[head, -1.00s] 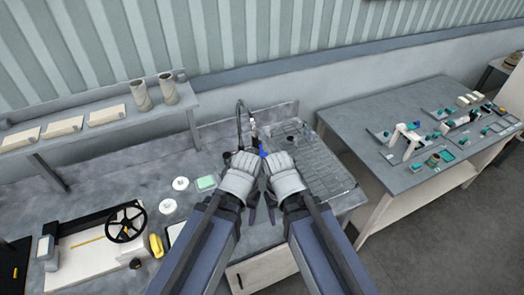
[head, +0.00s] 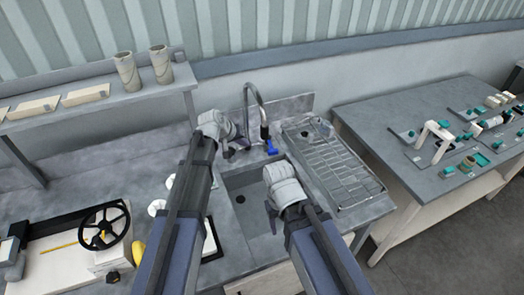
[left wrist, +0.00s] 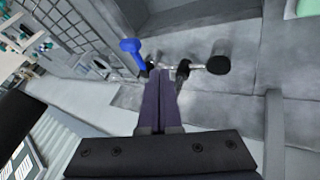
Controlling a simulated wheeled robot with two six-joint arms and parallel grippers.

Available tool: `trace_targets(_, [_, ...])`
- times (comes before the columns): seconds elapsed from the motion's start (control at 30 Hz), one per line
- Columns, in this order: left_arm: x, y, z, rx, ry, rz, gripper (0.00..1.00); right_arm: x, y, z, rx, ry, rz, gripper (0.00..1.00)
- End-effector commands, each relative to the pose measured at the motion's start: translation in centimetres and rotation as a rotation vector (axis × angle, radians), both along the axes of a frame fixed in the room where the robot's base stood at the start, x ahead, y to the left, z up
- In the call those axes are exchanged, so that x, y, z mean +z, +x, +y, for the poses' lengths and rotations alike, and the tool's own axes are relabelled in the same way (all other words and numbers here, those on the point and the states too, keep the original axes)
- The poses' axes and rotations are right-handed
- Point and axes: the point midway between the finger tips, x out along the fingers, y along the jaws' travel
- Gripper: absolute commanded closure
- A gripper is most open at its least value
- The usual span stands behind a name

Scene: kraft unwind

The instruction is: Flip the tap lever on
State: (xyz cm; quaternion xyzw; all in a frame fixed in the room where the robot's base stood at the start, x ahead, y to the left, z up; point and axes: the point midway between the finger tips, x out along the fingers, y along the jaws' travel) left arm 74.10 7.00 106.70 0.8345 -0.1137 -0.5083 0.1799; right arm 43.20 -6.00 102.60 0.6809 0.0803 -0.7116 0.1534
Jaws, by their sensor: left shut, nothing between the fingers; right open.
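The tap has a tall grey curved spout (head: 256,100) at the back of the sink. Its blue lever (head: 271,148) is low on the right; it also shows in the left wrist view (left wrist: 133,52). My left gripper (head: 231,153) is shut and empty, just left of the tap's base. In the left wrist view its fingertips (left wrist: 165,75) are close to the tap's metal body (left wrist: 190,66), with the blue lever to their left; contact cannot be told. My right gripper (head: 271,220) is open and empty over the sink basin, in front of the tap.
The sink basin (head: 240,190) lies below the grippers. A wire drying rack (head: 340,170) stands right of it. A shelf with two beige cups (head: 128,72) is at the back left. A black handwheel (head: 103,225) stands front left. A second table (head: 400,120) is farther right.

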Motion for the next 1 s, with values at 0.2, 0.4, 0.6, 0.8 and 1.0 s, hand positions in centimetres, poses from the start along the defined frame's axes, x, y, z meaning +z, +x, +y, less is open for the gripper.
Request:
trace_targets(0.2, [-0.1,0.6,0.3,0.012,-0.013,-0.010,1.00,-0.3,0.0,0.0,0.001,0.000,0.000,0.38])
trace_targets(0.4, [-0.1,0.6,0.3,0.011,-0.011,-0.009,1.00,-0.3,0.0,0.0,0.000,0.000,0.000,0.38])
trace_targets(0.6, [-1.5,1.3,-0.2,0.010,-0.011,-0.008,1.00,-1.6,0.0,0.0,0.000,0.000,0.000,0.38])
trace_targets(0.8, [-4.4,2.9,-1.4,0.010,-0.010,-0.010,1.00,-4.6,0.0,0.0,-0.001,0.000,0.000,0.38])
trace_targets(1.0, [-7.1,4.5,-2.8,0.010,-0.010,-0.010,1.00,-7.3,0.0,0.0,-0.002,0.000,0.000,0.38])
